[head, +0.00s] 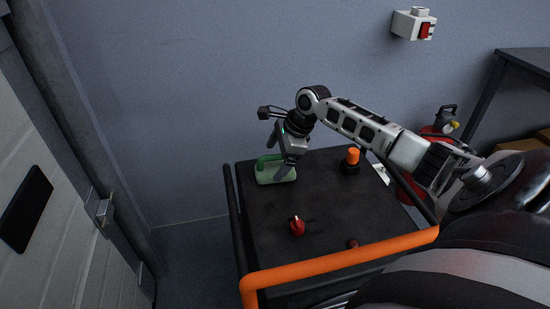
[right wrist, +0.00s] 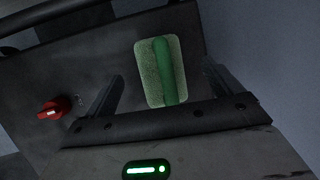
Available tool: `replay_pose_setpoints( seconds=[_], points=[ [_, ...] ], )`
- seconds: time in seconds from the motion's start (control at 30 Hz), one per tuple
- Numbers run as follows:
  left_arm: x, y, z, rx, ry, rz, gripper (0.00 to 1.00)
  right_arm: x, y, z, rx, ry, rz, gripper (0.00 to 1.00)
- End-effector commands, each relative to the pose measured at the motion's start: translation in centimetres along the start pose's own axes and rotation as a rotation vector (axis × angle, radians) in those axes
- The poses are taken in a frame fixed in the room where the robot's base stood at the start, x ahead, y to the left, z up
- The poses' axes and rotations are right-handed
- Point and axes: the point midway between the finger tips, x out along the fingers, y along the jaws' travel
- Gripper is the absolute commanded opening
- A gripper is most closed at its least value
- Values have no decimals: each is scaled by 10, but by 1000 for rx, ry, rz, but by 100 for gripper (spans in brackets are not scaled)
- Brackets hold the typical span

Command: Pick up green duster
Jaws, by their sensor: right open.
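The green duster (head: 268,176) lies on the dark cart top, near its far left corner. It has a pale green pad and a darker green handle along its top. In the right wrist view the duster (right wrist: 161,72) shows ahead of the fingers, its handle running nearly up and down the picture. My right gripper (head: 276,156) is open and empty, close above the duster, with one finger in front of part of it. In the right wrist view the gripper (right wrist: 160,90) has one finger on each side of the duster. Contact cannot be told. My left gripper is not in view.
A red knob (head: 297,227) and an orange button (head: 352,155) stand on the cart top (head: 270,255). An orange rail (head: 340,257) runs along the near edge. A red extinguisher (head: 412,190) stands right of the cart, and a grey wall rises behind.

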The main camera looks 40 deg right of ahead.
Motion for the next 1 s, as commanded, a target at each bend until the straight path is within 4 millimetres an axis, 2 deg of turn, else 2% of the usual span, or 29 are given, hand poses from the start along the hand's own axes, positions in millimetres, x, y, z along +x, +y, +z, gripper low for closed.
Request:
replay_pose_setpoints(
  seconds=[0.03, 0.2, 0.43, 0.47, 0.6, 0.63, 1.0],
  points=[
    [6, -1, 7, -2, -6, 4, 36, 12, 1, -1, 0, -1, 1, 91],
    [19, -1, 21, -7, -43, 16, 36, 34, 1, 0, 0, 0, -1, 91],
    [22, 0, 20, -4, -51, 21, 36, 36, 1, 0, -1, 1, -2, 91],
    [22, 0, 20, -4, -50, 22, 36, 36, 1, 0, -1, 1, -2, 85],
    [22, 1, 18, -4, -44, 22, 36, 36, 1, 0, -1, 1, -1, 46],
    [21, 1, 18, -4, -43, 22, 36, 36, 1, 0, -1, 1, -1, 40],
    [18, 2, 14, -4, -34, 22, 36, 32, 0, 2, -1, 0, -2, 40]
  ],
)
